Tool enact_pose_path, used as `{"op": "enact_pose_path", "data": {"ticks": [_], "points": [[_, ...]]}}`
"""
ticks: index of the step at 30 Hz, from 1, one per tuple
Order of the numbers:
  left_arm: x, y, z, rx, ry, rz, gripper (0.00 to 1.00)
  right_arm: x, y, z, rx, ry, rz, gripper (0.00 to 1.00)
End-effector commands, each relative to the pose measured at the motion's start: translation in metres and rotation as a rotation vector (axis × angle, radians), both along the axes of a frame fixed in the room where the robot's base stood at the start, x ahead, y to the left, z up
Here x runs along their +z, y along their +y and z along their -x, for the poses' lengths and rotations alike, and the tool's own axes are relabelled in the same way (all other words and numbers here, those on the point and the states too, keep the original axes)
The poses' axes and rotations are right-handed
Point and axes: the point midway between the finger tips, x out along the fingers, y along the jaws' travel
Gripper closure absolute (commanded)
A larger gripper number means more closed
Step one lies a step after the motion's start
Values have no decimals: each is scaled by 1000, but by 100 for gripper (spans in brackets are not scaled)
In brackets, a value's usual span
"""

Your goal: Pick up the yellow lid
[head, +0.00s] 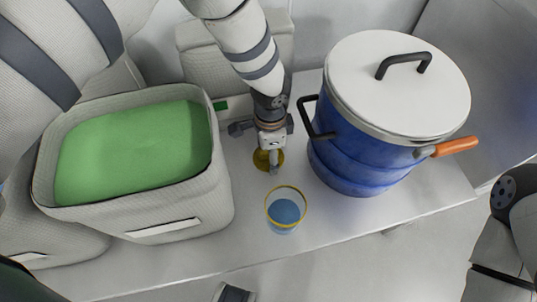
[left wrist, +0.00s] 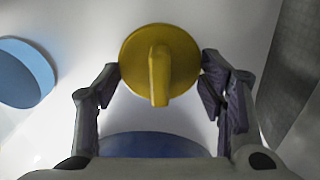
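The yellow lid (head: 261,160) is a small round disc on the grey-white bench, between the green-filled bin and the blue drum. In the left wrist view the lid (left wrist: 185,62) shows a raised bar handle across its middle. My left gripper (head: 273,160) points down over the lid and partly hides it in the head view. In the left wrist view the left gripper's fingers (left wrist: 163,85) are spread, one on each side of the lid, close to its rim. I cannot tell whether they touch it.
A clear cup with a yellow rim and blue contents (head: 285,211) stands just in front of the lid. The blue drum (head: 345,160) with white cover (head: 385,100) and orange-handled tool (head: 455,146) is to the right. The bin (head: 180,207) is left. Bare bench (head: 290,250) lies in front.

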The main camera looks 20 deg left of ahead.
Motion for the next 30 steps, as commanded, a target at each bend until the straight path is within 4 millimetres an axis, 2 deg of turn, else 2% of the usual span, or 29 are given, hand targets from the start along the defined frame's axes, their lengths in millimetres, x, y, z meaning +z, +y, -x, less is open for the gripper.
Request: {"op": "enact_pose_path", "data": {"ticks": [11, 16, 20, 23, 30], "points": [[0, 0, 0, 0, 1, 1, 58, 0, 0, 0, 0, 0, 0, 100], [13, 0, -1, 2, -1, 0, 58, 3, 0, -1, 0, -4, 0, 100], [40, 1, -2, 2, -4, 0, 58, 8, 0, -4, 0, -13, 0, 100], [68, 0, -2, 1, -6, 1, 58, 12, 0, -7, 0, -21, 0, 100], [146, 0, -2, 1, -9, 2, 58, 25, 0, -14, 0, -44, 0, 100]]}}
